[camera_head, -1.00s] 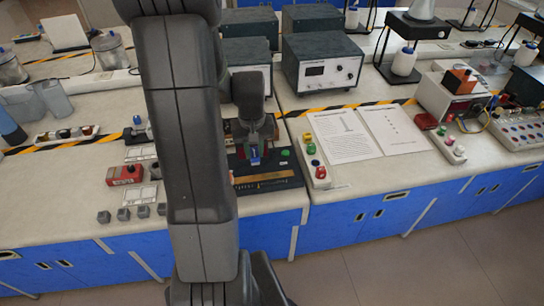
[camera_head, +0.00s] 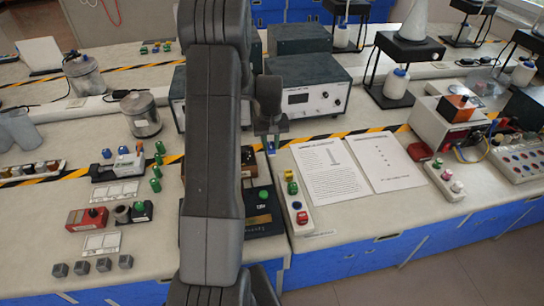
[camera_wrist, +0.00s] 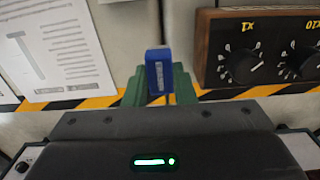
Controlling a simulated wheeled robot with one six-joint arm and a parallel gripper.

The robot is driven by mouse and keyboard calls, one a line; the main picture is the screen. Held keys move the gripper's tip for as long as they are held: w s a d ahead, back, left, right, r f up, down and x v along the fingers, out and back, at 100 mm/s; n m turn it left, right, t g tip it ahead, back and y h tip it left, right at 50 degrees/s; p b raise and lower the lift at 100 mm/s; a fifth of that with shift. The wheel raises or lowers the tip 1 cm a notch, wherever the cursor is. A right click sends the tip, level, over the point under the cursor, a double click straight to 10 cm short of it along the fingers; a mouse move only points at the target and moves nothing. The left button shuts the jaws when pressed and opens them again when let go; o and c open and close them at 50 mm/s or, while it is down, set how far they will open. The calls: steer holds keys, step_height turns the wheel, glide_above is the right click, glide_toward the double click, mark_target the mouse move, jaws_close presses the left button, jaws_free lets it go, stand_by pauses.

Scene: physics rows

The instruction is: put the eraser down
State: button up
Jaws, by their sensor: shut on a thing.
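The eraser (camera_wrist: 158,76) is a small blue block with a pale label. In the wrist view it stands out between the green fingertips of my gripper (camera_wrist: 160,92). My gripper is shut on it. In the head view my gripper (camera_head: 270,138) is right of my arm, in front of the grey instrument box, and a bit of the blue eraser (camera_head: 271,149) shows below it. The eraser seems to be above the bench near the striped tape; the exact height is hard to tell.
Printed sheets (camera_head: 330,170) lie to the right, beside a strip of coloured buttons (camera_head: 296,205). A grey instrument (camera_head: 312,88) stands behind. A dark box with a green button (camera_head: 263,196) is partly hidden by my arm. In the wrist view a wooden-sided knob panel (camera_wrist: 258,50) is close at right.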

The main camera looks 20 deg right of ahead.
mark_target(271, 146)
steer(key=shift+f+p, duration=0.45)
steer(key=shift+f, duration=2.6)
steer(key=shift+f, duration=0.25)
steer(key=o, duration=1)
steer(key=shift+r, duration=0.1)
steer(key=shift+c, duration=0.2)
step_height(271, 146, up, 12)
steer(key=shift+r+b, duration=0.2)
steer(key=shift+b, duration=0.65)
steer(key=shift+f, duration=0.1)
